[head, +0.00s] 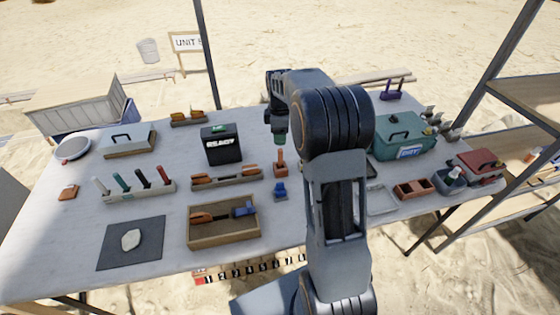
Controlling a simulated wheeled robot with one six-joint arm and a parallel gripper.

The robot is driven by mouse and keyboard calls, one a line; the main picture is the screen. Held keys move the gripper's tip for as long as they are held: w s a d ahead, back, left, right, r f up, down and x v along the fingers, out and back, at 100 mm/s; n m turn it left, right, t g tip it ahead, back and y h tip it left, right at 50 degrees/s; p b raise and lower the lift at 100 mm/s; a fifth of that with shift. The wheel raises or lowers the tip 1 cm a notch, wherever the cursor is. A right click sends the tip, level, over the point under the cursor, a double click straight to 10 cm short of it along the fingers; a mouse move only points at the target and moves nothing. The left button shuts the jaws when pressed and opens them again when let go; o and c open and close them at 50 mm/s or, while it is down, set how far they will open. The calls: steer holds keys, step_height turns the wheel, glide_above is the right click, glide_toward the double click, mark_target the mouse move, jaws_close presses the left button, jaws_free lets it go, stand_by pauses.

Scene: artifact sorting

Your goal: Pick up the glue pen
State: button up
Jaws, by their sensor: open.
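A pale holder (139,192) on the left of the table carries a row of upright pen-like sticks: a white one (101,187), a green one (121,181), a dark one (142,179) and a reddish one (162,176). None shows a readable label, so I cannot tell which is the glue pen. My gripper (279,132) is at the end of my arm, pointing down over the middle of the table, right of the holder and apart from it. It is open; its fingers are small and partly unclear. My arm hides part of the table behind it.
A wooden tray (224,241) with tools and a dark mat (112,257) with a pale stone (131,239) lie in front. A black box (221,156) stands behind. Small orange (280,167) and blue (281,191) items stand below my gripper. A teal case (388,141) is right.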

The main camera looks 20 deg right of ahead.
mark_target(280, 156)
steer(key=shift+s+a+f, duration=0.1)
steer(key=shift+s+f, duration=0.05)
steer(key=shift+f, duration=2.4)
steer(key=shift+s+f, duration=0.1)
steer(key=shift+f, duration=2.4)
steer(key=shift+c, duration=0.4)
jaws_close()
